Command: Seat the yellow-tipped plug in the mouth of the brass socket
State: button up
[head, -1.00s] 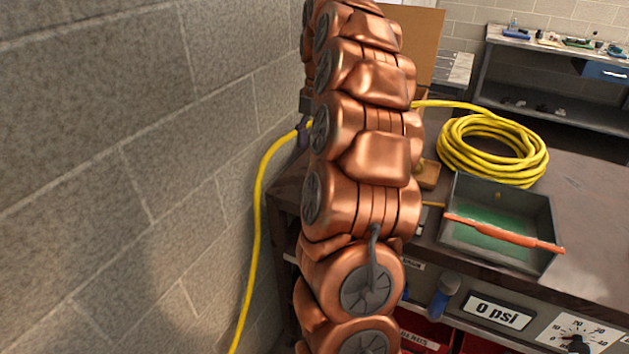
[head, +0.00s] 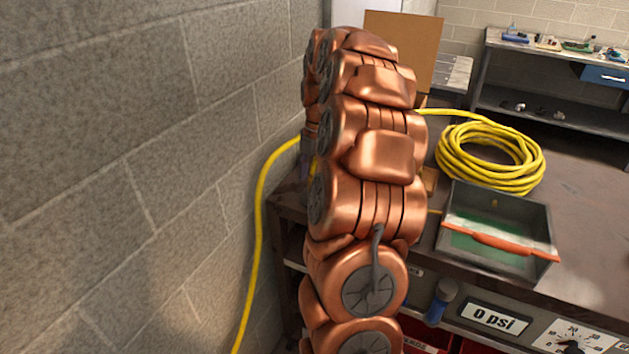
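My copper-coloured arm stands in the middle of the head view and covers much of the bench behind it. My gripper is not clearly visible; it seems hidden behind the arm. I cannot make out the yellow-tipped plug. A yellow hose (head: 262,200) rises along the wall and passes behind the arm. A yellow hose also comes out on the right into a coil (head: 490,158) on the bench. A small brass-coloured piece (head: 429,181) shows at the arm's right edge, mostly covered; I cannot tell whether it is the brass socket.
A grey tray (head: 546,215) with a green bottom and an orange-red bar across it sits on the dark bench (head: 590,215). A block wall (head: 110,150) stands close on the left.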

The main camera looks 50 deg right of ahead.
jog(key=shift+f, duration=0.3)
grip_shut()
dwell(0.4)
